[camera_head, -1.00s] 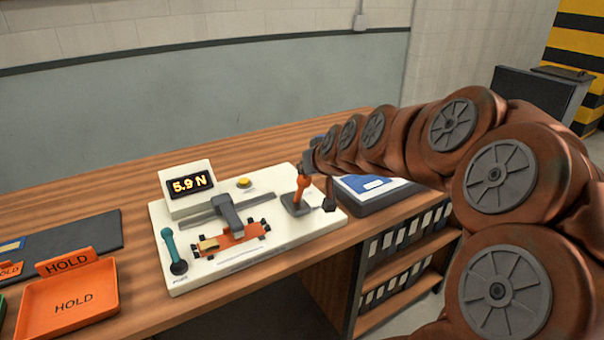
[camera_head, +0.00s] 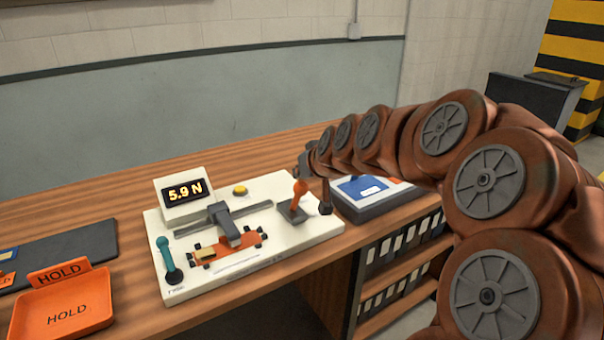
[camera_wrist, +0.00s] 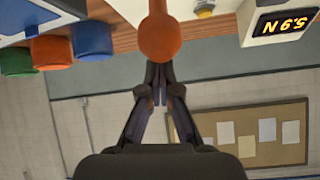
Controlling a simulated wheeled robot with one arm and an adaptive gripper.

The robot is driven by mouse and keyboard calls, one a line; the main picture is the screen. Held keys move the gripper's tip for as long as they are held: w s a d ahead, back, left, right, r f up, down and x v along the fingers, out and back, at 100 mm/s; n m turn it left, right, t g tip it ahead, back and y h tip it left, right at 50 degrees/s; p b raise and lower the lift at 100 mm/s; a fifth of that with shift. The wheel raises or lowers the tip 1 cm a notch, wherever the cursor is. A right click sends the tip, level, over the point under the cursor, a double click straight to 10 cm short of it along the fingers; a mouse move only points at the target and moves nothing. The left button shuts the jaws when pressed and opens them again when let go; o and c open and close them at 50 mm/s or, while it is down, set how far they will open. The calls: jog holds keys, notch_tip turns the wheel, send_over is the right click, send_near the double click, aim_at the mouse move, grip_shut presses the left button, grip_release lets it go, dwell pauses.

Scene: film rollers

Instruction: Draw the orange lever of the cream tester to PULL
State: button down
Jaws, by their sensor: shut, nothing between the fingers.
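The cream tester (camera_head: 240,265) sits on the wooden bench, its display (camera_head: 185,192) reading 5.9 N. The orange lever (camera_head: 299,195) stands at its right end on a grey base plate and leans slightly. In the wrist view the lever's round orange knob (camera_wrist: 160,38) is large, just beyond the fingertips. My gripper (camera_wrist: 158,72) is shut and empty, its tips at the knob's edge; I cannot tell whether they touch it. In the head view my gripper (camera_head: 314,180) is at the lever's upper part, partly hiding it. I cannot read the PULL mark.
A teal lever (camera_head: 168,260) stands at the tester's left end, with an orange roller carriage (camera_head: 228,246) beside it. An orange HOLD tray (camera_head: 70,312) lies left. A grey-blue case (camera_head: 372,194) sits close right of the tester. Open bench (camera_head: 90,215) lies behind.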

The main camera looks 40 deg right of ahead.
jog(key=w+d+r+v, duration=0.1)
jog(key=v, duration=0.8)
jog(key=shift+s+r, duration=0.25)
jog(key=shift+r, duration=0.2)
jog(key=shift+a, duration=0.1)
